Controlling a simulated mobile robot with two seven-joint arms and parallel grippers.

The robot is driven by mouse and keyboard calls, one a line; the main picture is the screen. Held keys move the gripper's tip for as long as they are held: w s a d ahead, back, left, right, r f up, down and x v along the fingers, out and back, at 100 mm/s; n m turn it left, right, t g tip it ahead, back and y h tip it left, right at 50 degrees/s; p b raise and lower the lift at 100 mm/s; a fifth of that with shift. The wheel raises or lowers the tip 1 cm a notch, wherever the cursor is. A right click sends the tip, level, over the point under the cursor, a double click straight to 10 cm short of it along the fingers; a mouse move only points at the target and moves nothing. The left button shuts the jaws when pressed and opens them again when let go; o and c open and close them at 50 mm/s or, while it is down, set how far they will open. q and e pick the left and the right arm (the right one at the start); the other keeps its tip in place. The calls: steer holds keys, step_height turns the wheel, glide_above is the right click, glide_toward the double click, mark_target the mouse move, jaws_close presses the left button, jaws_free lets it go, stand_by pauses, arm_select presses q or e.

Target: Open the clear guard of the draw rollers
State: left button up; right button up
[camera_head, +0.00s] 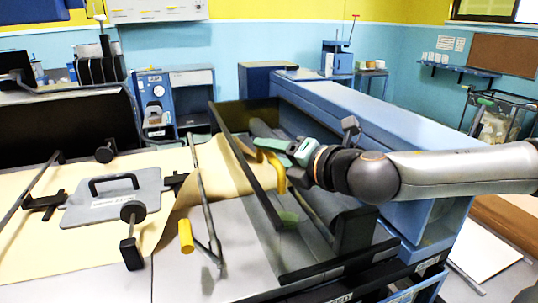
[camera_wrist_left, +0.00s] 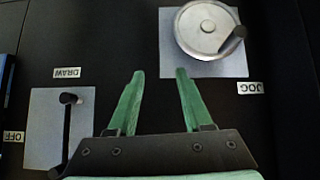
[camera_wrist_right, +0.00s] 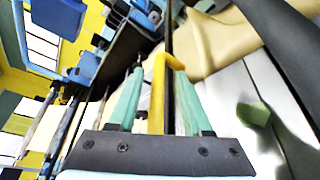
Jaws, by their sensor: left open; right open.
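The draw rollers' guard shows in the head view as a dark frame bar (camera_head: 248,168) with a yellow handle (camera_head: 276,172) on it. Its clear pane is hard to make out, and I cannot tell how far it is raised. My right gripper (camera_head: 272,151) is at this handle, coming from the right. In the right wrist view the yellow handle (camera_wrist_right: 157,95) stands between the open green fingers (camera_wrist_right: 156,84). I cannot tell whether they touch it. My left gripper (camera_wrist_left: 157,75) is open and empty in the left wrist view, facing a black panel. It is not visible in the head view.
The black panel carries a DRAW/OFF lever (camera_wrist_left: 69,120) and a JOG handwheel (camera_wrist_left: 208,28). Kraft paper (camera_head: 215,175) runs over the machine bed. A yellow-ended lever (camera_head: 186,236) stands left of the guard. A long blue cabinet (camera_head: 350,110) lies behind the right arm.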

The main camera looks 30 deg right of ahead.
steer(key=shift+w+a, duration=0.15)
steer(key=shift+w, duration=0.15)
jaws_close()
stand_by(0.5)
steer(key=shift+f, duration=0.1)
stand_by(0.9)
